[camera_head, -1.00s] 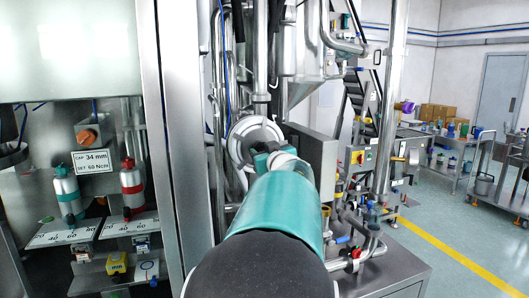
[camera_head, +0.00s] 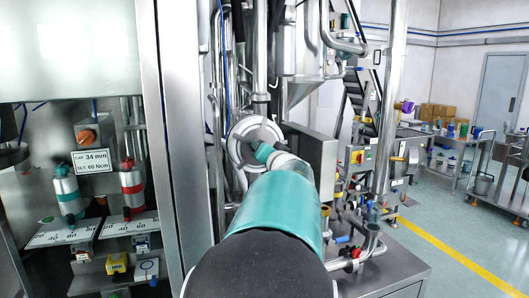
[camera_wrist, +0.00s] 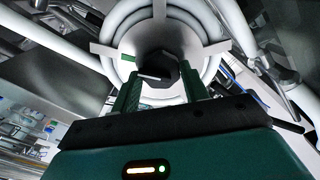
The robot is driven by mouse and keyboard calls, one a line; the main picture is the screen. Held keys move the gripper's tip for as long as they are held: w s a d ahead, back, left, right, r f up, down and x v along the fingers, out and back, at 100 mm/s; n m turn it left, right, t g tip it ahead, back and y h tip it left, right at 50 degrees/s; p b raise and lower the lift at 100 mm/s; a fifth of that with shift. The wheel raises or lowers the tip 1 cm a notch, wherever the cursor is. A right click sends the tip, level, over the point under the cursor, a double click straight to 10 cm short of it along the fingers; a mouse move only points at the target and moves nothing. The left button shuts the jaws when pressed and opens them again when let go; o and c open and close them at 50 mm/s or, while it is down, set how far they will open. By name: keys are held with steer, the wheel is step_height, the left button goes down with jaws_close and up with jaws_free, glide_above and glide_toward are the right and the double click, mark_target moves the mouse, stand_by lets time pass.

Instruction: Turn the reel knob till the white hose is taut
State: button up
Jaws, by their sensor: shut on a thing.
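The white reel (camera_head: 243,129) hangs on the pipework at the middle of the head view, partly hidden behind my arm. In the wrist view the reel (camera_wrist: 112,48) fills the top, with pale spokes and a dark knob (camera_wrist: 160,58) at its hub. My gripper (camera_wrist: 160,75) has one finger on each side of the knob and is shut on it. In the head view my gripper (camera_head: 264,152) is mostly hidden by my own wrist. White tubing, seemingly the hose (camera_wrist: 50,40), curves at the left of the wrist view; I cannot tell how taut it is.
A steel cabinet frame (camera_head: 178,120) stands close left of my arm. A grey box (camera_head: 318,152) is just right of the reel. A steel bench with valves (camera_head: 385,272) stands lower right. Open floor (camera_head: 470,235) lies beyond the yellow line.

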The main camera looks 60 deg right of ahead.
steer(key=shift+w+m, duration=0.15)
steer(key=shift+m, duration=0.15)
steer(key=o, duration=0.9)
steer(key=shift+a, duration=0.1)
steer(key=v, duration=1.3)
steer(key=shift+s+a+r, duration=0.1)
steer(key=shift+s+a, duration=0.1)
steer(key=shift+s, duration=0.15)
